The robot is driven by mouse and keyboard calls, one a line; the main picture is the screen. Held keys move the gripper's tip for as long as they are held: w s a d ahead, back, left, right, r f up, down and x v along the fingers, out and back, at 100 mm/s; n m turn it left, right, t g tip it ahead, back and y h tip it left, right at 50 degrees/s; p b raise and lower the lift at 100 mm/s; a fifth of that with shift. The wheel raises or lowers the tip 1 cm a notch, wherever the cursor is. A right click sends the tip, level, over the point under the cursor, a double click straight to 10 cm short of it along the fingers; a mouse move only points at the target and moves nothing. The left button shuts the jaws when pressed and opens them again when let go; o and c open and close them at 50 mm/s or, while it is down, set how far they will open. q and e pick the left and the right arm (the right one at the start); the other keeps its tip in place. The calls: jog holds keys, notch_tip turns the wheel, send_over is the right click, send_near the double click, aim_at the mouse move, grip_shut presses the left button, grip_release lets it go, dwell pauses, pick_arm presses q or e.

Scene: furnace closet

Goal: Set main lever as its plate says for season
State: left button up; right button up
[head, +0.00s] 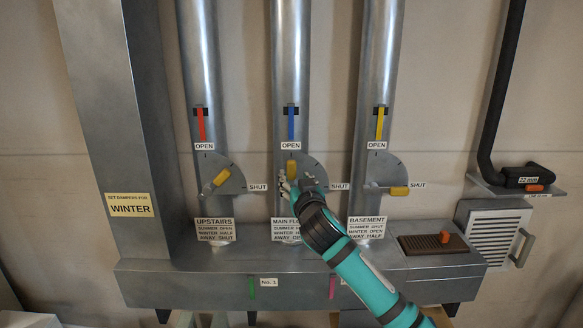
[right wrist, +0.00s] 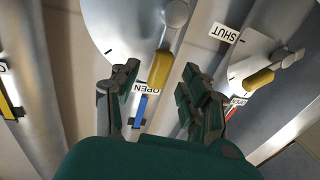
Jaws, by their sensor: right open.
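The main lever has a yellow handle (head: 292,169) on the middle pipe's dial (head: 315,172). The handle points up, at the OPEN label. In the right wrist view the handle (right wrist: 160,70) shows between my spread fingers. My right gripper (head: 297,183) is open around the handle; I cannot tell whether it touches. It hides the lever's pivot in the head view. A yellow season sign (head: 130,205) says WINTER. My left gripper is not in view.
The upstairs lever (head: 221,177) slants down-left from its handle; the basement lever (head: 399,190) lies toward SHUT. Both stand close beside the main dial. A metal duct box (head: 215,285) runs below. A vent (head: 497,235) and black pipe (head: 500,90) are at right.

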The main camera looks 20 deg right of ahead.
aim_at(292, 175)
jog(key=shift+w+d+p, duration=0.15)
jog(key=shift+w+p, duration=0.35)
jog(key=shift+w, duration=2.05)
jog(key=shift+c, duration=0.4)
grip_shut()
jog(key=shift+f, duration=0.1)
